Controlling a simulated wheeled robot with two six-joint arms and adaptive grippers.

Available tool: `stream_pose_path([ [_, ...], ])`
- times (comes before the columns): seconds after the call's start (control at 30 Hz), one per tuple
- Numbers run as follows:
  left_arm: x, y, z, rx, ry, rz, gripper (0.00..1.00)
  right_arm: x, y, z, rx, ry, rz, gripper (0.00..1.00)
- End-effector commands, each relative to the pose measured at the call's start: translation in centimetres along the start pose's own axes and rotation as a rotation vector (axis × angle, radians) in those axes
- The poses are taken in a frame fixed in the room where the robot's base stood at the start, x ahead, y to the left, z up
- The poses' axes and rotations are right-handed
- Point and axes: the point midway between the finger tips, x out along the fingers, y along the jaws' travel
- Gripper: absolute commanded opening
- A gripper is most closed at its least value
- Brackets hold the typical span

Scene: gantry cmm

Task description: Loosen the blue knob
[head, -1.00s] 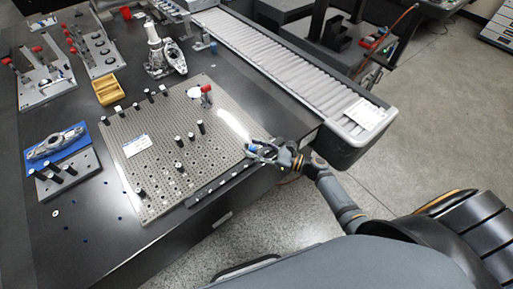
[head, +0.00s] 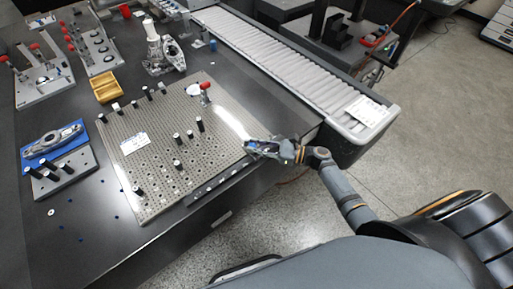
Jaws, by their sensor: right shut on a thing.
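My right gripper (head: 250,147) is at the right corner of the perforated fixture plate (head: 150,193), with its arm coming in from the right. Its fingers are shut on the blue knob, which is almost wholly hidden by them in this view. How far the knob is turned cannot be seen. My left gripper is not in view.
Several black pins stand on the plate, with a red-topped clamp (head: 206,92) at its back edge. A roller conveyor (head: 270,55) runs along the right. A yellow tray (head: 106,88) and a blue fixture with a grey part (head: 52,143) lie to the left.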

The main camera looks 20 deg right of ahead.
Motion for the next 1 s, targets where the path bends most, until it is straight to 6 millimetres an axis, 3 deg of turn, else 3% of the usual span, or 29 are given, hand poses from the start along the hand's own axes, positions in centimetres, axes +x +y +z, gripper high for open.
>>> stream_pose_path([
  [0.13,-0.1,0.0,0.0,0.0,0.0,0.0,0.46,0.0,0.0,0.1,0.0,0.001,-0.002,0.0],
  [0.17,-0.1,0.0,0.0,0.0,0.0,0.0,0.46,0.0,0.0,0.1,0.0,0.001,-0.002,0.24],
  [0.33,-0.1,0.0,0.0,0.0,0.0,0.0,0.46,0.0,0.0,0.0,0.0,0.002,-0.003,0.46],
  [0.67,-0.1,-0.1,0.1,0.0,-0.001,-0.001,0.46,-0.4,0.0,-0.1,0.0,0.004,-0.003,0.46],
  [0.77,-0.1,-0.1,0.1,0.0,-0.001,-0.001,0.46,-1.9,0.0,-0.2,0.0,0.007,-0.003,0.46],
  [1.0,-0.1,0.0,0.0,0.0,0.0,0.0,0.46,-7.8,0.1,-0.1,0.001,0.009,-0.001,0.46],
])
